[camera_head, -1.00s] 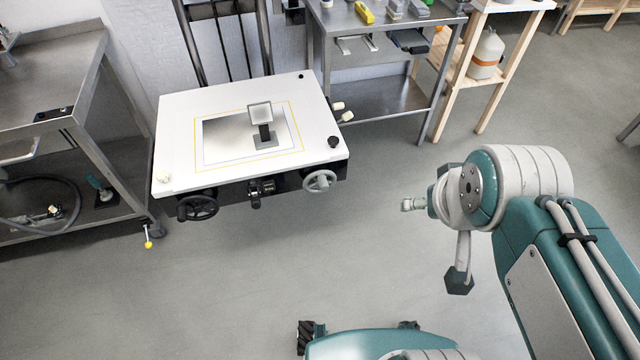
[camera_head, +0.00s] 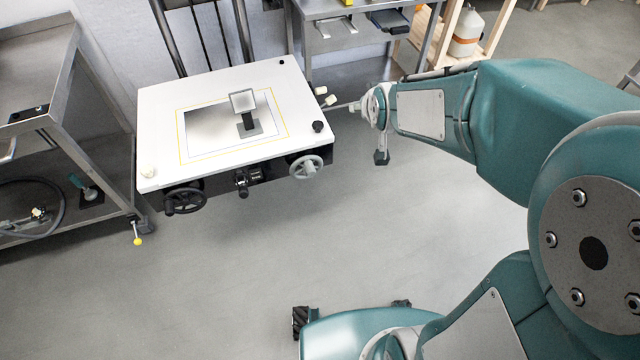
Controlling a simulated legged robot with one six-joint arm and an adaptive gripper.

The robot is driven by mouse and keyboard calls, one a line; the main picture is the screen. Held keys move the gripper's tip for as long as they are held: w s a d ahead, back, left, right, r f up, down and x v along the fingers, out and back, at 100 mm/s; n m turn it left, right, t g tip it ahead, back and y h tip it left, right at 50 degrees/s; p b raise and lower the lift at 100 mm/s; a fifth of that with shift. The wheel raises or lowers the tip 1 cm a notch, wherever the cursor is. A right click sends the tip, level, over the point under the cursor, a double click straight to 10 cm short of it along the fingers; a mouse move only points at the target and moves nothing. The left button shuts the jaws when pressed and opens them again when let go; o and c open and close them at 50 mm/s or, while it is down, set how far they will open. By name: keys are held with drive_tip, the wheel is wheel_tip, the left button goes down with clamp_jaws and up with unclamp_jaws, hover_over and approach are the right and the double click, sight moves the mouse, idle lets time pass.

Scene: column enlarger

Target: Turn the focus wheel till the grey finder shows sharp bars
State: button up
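The grey finder (camera_head: 243,102) stands on a short dark post on the white baseboard. Its face is pale and small; I cannot make out any bars on it. Two handwheels sit under the board's front edge: a black wheel (camera_head: 185,200) at left and a light grey wheel (camera_head: 306,167) at right. I cannot tell from their looks which is the focus wheel. My gripper (camera_head: 352,106) is at the end of my arm, right of the board and up and right of the grey wheel, apart from both wheels. Its fingers show only as a thin tip pointing left.
A metal bench (camera_head: 345,15) stands behind, a steel table (camera_head: 35,60) at left. A white canister (camera_head: 467,32) is at back right. The floor in front is clear.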

drive_tip(key=w+a+f+t, duration=0.2)
drive_tip(key=w+a+f, duration=0.1)
drive_tip(key=w+f, duration=0.55)
drive_tip(key=n+t+y, duration=0.2)
drive_tip(key=t+y, duration=0.2)
drive_tip(key=t, duration=0.2)
approach(312, 173)
drive_tip(key=w, duration=0.1)
drive_tip(key=shift+x, duration=4.45)
drive_tip(key=shift+a+f, duration=0.1)
drive_tip(key=shift+a, duration=0.05)
drive_tip(key=shift+w, duration=0.15)
clamp_jaws()
